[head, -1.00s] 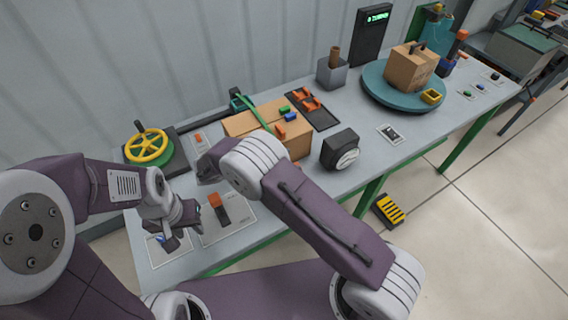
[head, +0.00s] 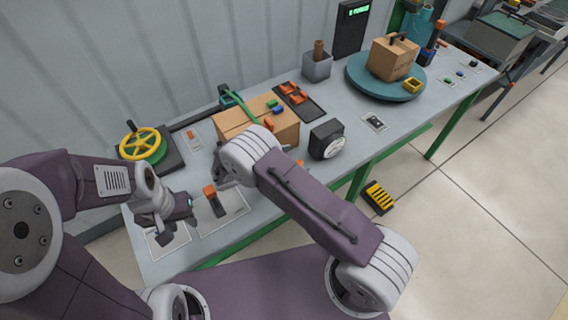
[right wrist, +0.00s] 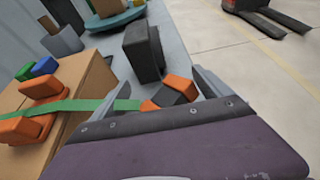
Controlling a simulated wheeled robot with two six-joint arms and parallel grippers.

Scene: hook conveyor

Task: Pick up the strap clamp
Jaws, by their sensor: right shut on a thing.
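In the right wrist view an orange and dark grey piece, which looks like the strap clamp (right wrist: 172,93), sits between the fingers of my right gripper (right wrist: 168,90), which is shut on it. A green strap (right wrist: 95,105) runs across the cardboard box (right wrist: 85,78) toward it. In the head view my right arm hides most of this; an orange bit of the clamp (head: 299,163) seems to show beside the forearm, in front of the box (head: 285,130). My left gripper (head: 190,222) is open and empty over the table's near left end.
An orange-topped dark item (head: 213,198) lies on a marked pad near my left gripper. A yellow handwheel (head: 139,145) stands at the left. A black round-faced unit (head: 327,140) stands right of the box. A teal turntable (head: 385,88) bears another box. The table's middle right is partly clear.

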